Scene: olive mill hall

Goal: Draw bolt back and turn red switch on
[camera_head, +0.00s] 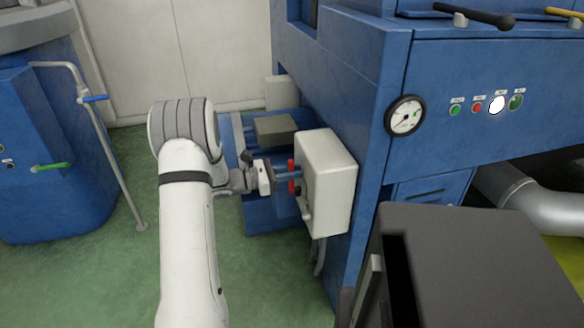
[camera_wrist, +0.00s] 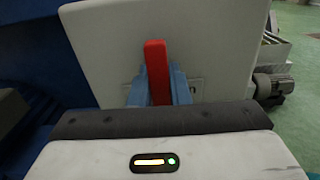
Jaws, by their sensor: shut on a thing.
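A white switch box (camera_head: 332,180) is mounted on the side of the blue machine. A red switch handle (camera_head: 291,185) stands upright on its front face. My gripper (camera_head: 287,173) reaches it from the left, with its blue fingers shut on the red handle. In the wrist view the red handle (camera_wrist: 157,70) stands upright between the two blue fingers, in front of the white box (camera_wrist: 215,45). A small grey lever-like part (camera_head: 307,212) sits low on the box; I cannot tell whether it is the bolt. My gripper hides part of the box face.
A pressure gauge (camera_head: 404,116) and several panel buttons are on the blue machine to the right. A dark grey box (camera_head: 480,265) stands at front right. A blue tank (camera_head: 50,160) with a pipe stands at left. Green floor (camera_head: 110,270) is clear at lower left.

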